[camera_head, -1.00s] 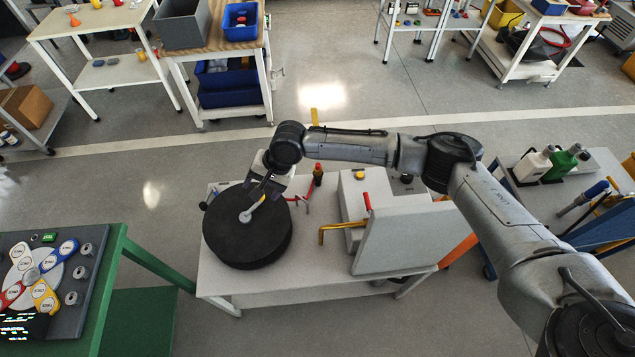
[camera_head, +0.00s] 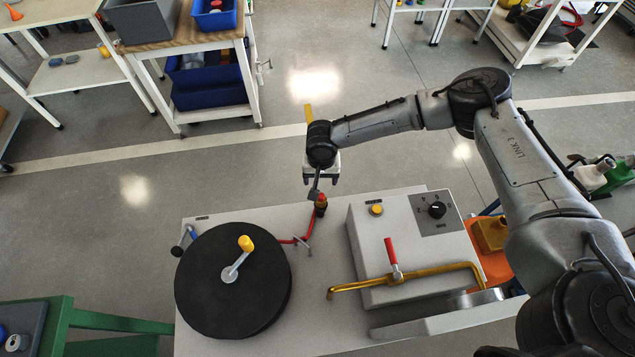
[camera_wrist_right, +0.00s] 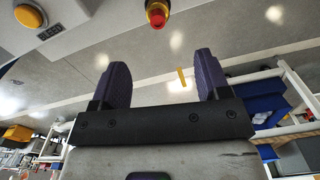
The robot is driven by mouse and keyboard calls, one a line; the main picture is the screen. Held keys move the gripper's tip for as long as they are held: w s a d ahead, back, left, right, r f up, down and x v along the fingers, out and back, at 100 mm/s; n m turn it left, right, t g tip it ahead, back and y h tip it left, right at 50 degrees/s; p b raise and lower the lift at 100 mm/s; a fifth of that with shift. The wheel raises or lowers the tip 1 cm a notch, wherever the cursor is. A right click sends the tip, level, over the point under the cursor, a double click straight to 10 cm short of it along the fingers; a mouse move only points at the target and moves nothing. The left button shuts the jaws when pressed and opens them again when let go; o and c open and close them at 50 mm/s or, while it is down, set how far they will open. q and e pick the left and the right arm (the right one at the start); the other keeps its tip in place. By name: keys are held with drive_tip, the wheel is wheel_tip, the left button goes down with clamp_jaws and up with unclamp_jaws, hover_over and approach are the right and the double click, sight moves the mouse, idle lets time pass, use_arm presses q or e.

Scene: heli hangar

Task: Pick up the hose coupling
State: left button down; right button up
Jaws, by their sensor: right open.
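The hose coupling (camera_head: 321,203), a small dark and brass piece with a red tip, stands at the back edge of the grey bench, at the end of a red hose (camera_head: 308,228). In the right wrist view the coupling (camera_wrist_right: 157,14) shows at the top, ahead of the fingertips and roughly between their lines. My right gripper (camera_head: 321,180) is near the coupling, just behind it in the head view. In the wrist view its fingers (camera_wrist_right: 163,68) are apart with nothing between them. My left gripper is not in view.
A black hose reel (camera_head: 218,296) with a yellow-knobbed crank lies left on the bench (camera_head: 334,325). A grey control box (camera_head: 375,233) with a brass pipe (camera_head: 352,287) and red lever stands right. A green table (camera_head: 62,325) is at lower left. Open floor lies behind.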

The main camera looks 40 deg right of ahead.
sight(321, 195)
wheel_tip(321, 195, down, 8)
drive_tip(key=shift+r+b, duration=0.25)
drive_tip(key=shift+b, duration=0.85)
drive_tip(key=shift+d+f, duration=0.1)
drive_tip(key=shift+f, duration=0.6)
wheel_tip(321, 195, down, 4)
drive_tip(key=shift+d+r+b, duration=0.15)
drive_tip(key=shift+b, duration=0.9)
drive_tip(key=shift+f, duration=0.75)
drive_tip(key=shift+c, duration=0.2)
drive_tip(key=c, duration=1.1)
drive_tip(key=shift+o, duration=0.2)
